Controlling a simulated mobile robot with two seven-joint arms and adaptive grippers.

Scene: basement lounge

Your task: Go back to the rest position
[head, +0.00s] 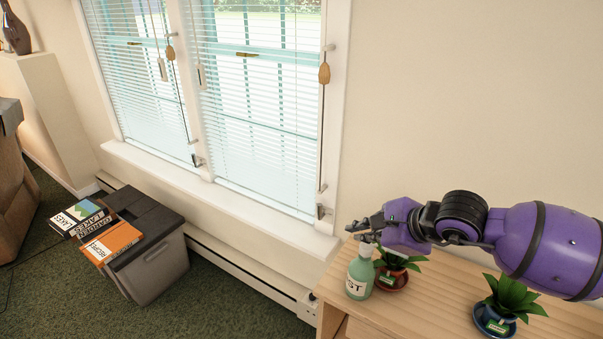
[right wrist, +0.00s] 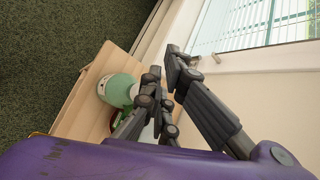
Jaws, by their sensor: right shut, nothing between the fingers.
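My right gripper (head: 364,228) is above the left end of the wooden table, its purple arm coming in from the right. In the right wrist view its dark fingers (right wrist: 168,78) are shut and hold nothing. A green bottle (head: 359,276) with a pale label stands upright on the table just below the fingertips. It also shows in the right wrist view (right wrist: 117,89), beside the fingers; whether they touch its top, I cannot tell. My left gripper is not in view.
A potted plant in a reddish pot (head: 391,279) stands close beside the bottle. Another plant in a blue pot (head: 494,322) is further right on the wooden table (head: 440,292). A window (head: 250,100) is behind. A grey bin (head: 155,270) with books (head: 112,243) stands on the left.

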